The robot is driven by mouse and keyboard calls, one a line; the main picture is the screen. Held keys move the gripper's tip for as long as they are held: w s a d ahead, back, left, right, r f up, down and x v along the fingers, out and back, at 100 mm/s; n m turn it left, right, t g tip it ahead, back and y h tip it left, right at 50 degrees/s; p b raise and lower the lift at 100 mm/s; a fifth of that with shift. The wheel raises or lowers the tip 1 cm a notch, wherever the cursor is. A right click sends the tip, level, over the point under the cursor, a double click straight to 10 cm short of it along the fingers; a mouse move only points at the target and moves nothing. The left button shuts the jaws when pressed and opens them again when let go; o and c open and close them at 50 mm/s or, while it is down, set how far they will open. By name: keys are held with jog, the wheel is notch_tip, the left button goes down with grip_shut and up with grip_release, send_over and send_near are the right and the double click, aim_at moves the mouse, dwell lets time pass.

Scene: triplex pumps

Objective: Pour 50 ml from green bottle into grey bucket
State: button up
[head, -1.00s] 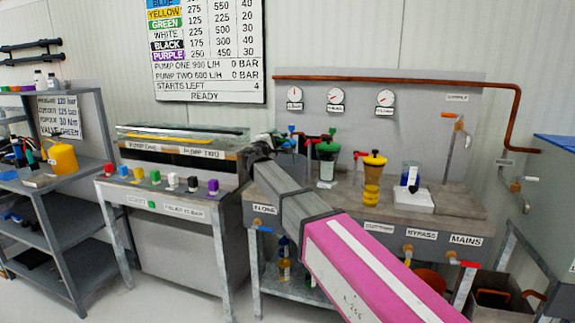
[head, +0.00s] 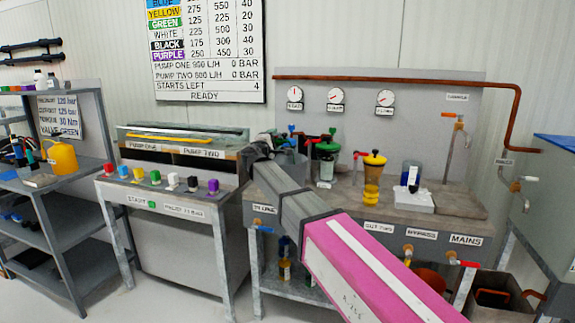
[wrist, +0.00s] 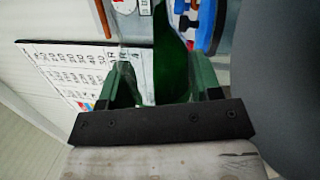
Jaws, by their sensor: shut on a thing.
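In the wrist view, my gripper (wrist: 162,92) is shut on a dark green bottle (wrist: 170,60), which stands between the two green-grey fingers. In the head view, my gripper (head: 262,146) is at the left end of the pump bench, and the bottle cannot be made out there. A grey vessel (head: 293,165), which may be the grey bucket, shows just right of my gripper and is partly hidden by my arm. Whether the bottle's mouth is over it cannot be told.
A green-topped jar (head: 326,165) and a yellow-topped vessel (head: 372,178) stand on the bench right of my gripper. A white tray (head: 412,199) is farther right. A glass-fronted pump case (head: 180,150) stands close on the left. A gauge panel (head: 430,115) rises behind.

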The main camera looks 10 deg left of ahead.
jog(key=shift+d+r+n, duration=0.15)
jog(key=shift+d+n, duration=0.1)
jog(key=shift+n, duration=0.65)
jog(key=shift+d+r+n+y, duration=0.1)
jog(key=shift+r+n+y, duration=0.15)
jog(key=shift+n, duration=0.4)
jog(key=shift+r+n+y, duration=0.1)
jog(key=shift+n+y, duration=0.15)
jog(key=shift+n, duration=0.4)
